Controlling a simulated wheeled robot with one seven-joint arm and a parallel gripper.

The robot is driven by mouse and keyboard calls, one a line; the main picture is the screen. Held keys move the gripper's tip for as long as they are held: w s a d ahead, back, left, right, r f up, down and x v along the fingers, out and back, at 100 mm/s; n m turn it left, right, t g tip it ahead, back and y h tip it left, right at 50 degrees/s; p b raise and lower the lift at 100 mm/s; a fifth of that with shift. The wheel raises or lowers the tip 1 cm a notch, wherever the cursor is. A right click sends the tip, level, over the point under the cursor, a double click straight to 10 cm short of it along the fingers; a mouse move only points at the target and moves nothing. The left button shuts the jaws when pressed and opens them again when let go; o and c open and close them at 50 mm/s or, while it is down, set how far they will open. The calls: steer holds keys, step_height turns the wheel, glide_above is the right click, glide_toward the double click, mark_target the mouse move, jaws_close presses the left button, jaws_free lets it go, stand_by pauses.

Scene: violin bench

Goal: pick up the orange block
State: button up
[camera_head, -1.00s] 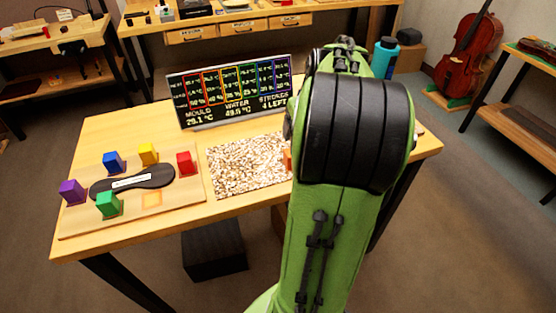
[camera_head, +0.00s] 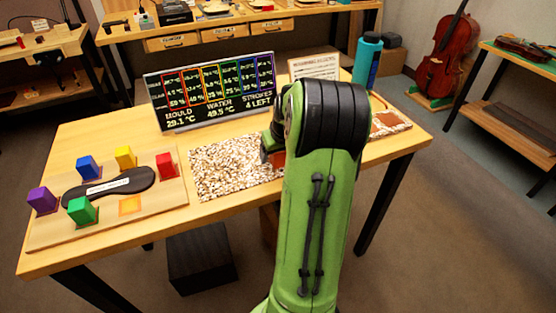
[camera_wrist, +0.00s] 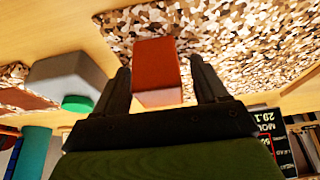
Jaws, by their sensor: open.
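The orange block (camera_wrist: 157,60) stands at the edge of the speckled mat (camera_wrist: 115,32) in the wrist view. My gripper (camera_wrist: 160,66) is open, with one finger on each side of the block and a gap visible at both sides. In the head view a small part of the block (camera_head: 277,159) shows at the mat's right end, beside my arm, which hides the rest. The mat also shows in the head view (camera_head: 225,168).
A wooden board (camera_head: 60,233) at left bears a dark mould, several coloured blocks and an orange square (camera_head: 131,205). A display screen (camera_head: 210,95) stands behind the mat. A teal bottle (camera_head: 367,62) stands at the back right. A grey box (camera_wrist: 65,75) is near my gripper.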

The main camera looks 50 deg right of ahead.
steer(key=shift+r, duration=0.15)
steer(key=shift+c, duration=0.4)
steer(key=c, duration=1)
